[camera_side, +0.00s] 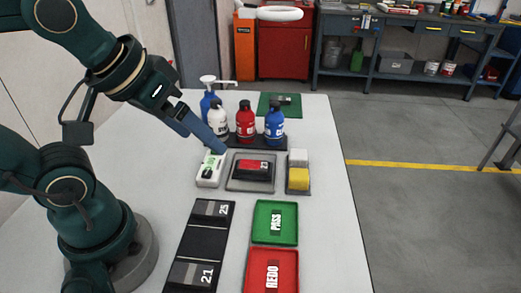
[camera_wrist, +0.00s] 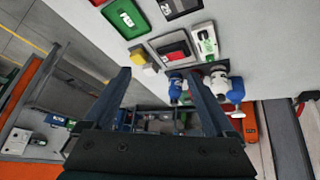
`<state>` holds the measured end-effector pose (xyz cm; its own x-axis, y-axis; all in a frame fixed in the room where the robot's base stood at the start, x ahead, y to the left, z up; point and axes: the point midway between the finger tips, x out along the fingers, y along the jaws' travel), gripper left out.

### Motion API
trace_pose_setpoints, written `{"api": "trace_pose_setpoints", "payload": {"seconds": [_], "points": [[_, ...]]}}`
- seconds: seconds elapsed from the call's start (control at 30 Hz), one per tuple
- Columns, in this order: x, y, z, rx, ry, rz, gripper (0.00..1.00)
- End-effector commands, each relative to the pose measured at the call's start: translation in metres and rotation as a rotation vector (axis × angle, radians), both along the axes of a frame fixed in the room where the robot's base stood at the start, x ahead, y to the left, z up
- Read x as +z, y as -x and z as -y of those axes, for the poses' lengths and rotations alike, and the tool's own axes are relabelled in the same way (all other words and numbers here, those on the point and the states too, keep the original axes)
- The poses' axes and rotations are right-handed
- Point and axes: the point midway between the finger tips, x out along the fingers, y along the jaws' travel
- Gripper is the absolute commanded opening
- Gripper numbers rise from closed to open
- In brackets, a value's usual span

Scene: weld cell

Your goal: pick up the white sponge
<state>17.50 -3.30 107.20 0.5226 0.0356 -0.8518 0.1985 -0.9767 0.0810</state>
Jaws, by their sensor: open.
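The white sponge (camera_side: 298,157) sits at the far end of a small grey tray (camera_side: 291,190), behind a yellow sponge (camera_side: 299,179), at the right side of the white table. The white sponge also shows in the wrist view (camera_wrist: 150,70), between my two fingers and nearer the left one. My gripper (camera_side: 208,141) is open and empty. In the side view it is left of the sponge, over the area by the bottles and a white-and-green device. In the wrist view its fingers (camera_wrist: 158,74) are spread wide apart.
A red-and-black device (camera_side: 253,170) on a grey tray lies left of the sponges. A green PASS tray (camera_side: 275,222) and red REDO tray (camera_side: 272,270) lie nearer the camera.

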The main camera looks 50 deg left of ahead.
Motion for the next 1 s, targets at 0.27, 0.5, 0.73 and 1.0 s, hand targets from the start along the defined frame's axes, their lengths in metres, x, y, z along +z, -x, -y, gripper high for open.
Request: {"api": "trace_pose_setpoints", "payload": {"seconds": [0.27, 0.5, 0.73, 1.0], "points": [[0.036, -0.062, -0.011, 0.238, 0.070, 0.025, 0.90], [0.037, -0.132, -0.015, 0.422, 0.107, 0.016, 0.90], [0.005, -0.194, -0.012, 0.551, 0.109, -0.009, 0.90], [-0.067, -0.240, -0.002, 0.602, 0.056, -0.080, 0.90]]}}
